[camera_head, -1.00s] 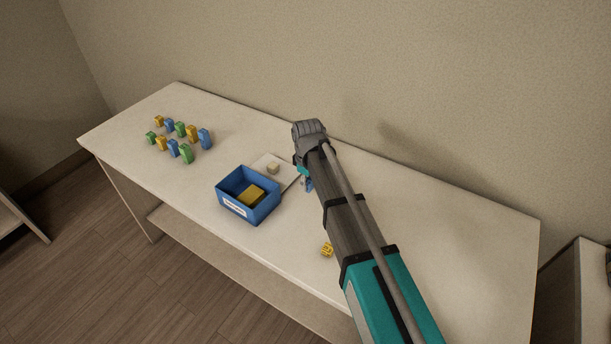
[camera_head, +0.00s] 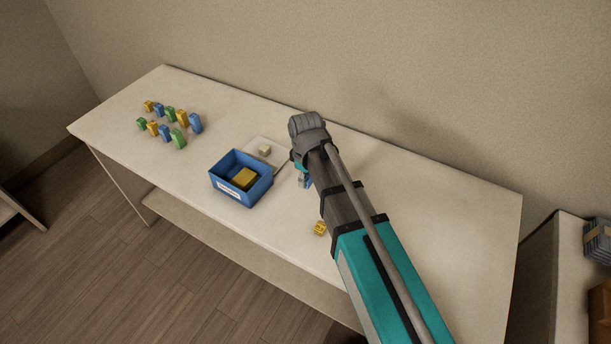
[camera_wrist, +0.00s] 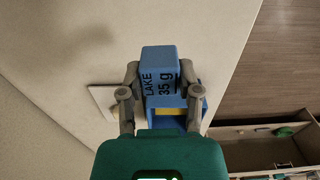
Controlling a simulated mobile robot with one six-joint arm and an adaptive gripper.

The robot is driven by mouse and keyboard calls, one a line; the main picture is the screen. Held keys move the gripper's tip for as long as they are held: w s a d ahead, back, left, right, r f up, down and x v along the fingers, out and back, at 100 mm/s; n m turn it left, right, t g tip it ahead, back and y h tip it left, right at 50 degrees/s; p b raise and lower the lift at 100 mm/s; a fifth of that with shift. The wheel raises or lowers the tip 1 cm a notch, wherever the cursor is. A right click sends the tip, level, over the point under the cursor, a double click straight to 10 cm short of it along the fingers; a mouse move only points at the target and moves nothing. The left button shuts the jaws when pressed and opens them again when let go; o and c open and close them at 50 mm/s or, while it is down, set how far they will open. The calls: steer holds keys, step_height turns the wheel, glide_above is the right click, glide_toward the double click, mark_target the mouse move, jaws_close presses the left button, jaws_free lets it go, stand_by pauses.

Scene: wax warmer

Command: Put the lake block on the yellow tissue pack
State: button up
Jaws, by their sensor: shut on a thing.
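The blue lake block (camera_wrist: 160,62), lettered "LAKE 35 g", is clamped between the two fingers of my gripper (camera_wrist: 159,80) in the wrist view. In the head view my gripper (camera_head: 303,180) is mostly hidden by my arm, right of an open blue box (camera_head: 232,191), with a bit of blue showing. A flat yellow pack (camera_head: 244,178) lies inside that box; it looks like the tissue pack, but its print is not readable. A yellow strip (camera_wrist: 171,112) shows in the box below the block in the wrist view.
A pale cube (camera_head: 265,150) sits on a white plate (camera_head: 254,143) behind the box. Several green, yellow and blue blocks (camera_head: 168,124) stand at the table's left. A small yellow piece (camera_head: 320,228) lies near the front beside my arm. The table's right part is clear.

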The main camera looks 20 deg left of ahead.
stand_by(0.3)
steer(key=shift+f+b, duration=1.45)
steer(key=shift+s, duration=0.15)
